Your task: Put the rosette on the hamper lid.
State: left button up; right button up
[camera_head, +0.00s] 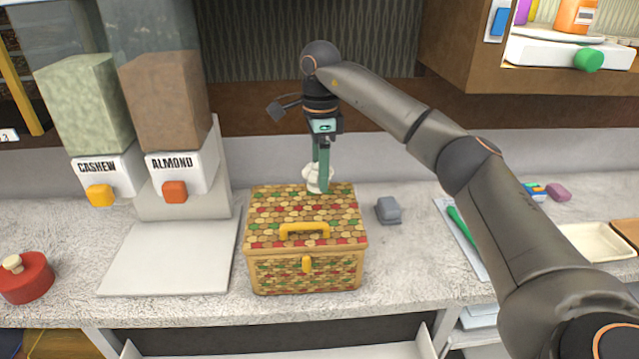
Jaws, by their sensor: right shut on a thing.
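The hamper (305,250) is a woven box in red, green and tan, standing on the counter near the middle. Its lid (275,213) is shut, with a yellow handle and a yellow clasp at the front. A white rosette (313,178) is at the back of the lid, right of centre. My right gripper (321,180) points down from above and is shut on the rosette. The rosette's lower edge is at or just above the lid; I cannot tell whether it touches. The fingers hide part of the rosette. My left gripper is not in view.
Cashew (85,105) and almond (168,100) dispensers stand at the left, behind a pale board (170,262). A red lidded pot (25,278) is at the far left. A small grey block (388,210) sits right of the hamper. A cream tray (597,241) is at the far right.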

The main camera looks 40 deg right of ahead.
jog(key=shift+w+d+f, duration=0.15)
jog(key=shift+w+f, duration=0.15)
jog(key=shift+f, duration=0.15)
jog(key=shift+f+p, duration=0.45)
jog(key=shift+f, duration=1.1)
jog(key=shift+f, duration=0.2)
jog(key=o, duration=1.3)
notch_tip(320, 180, up, 12)
jog(key=shift+r, duration=0.25)
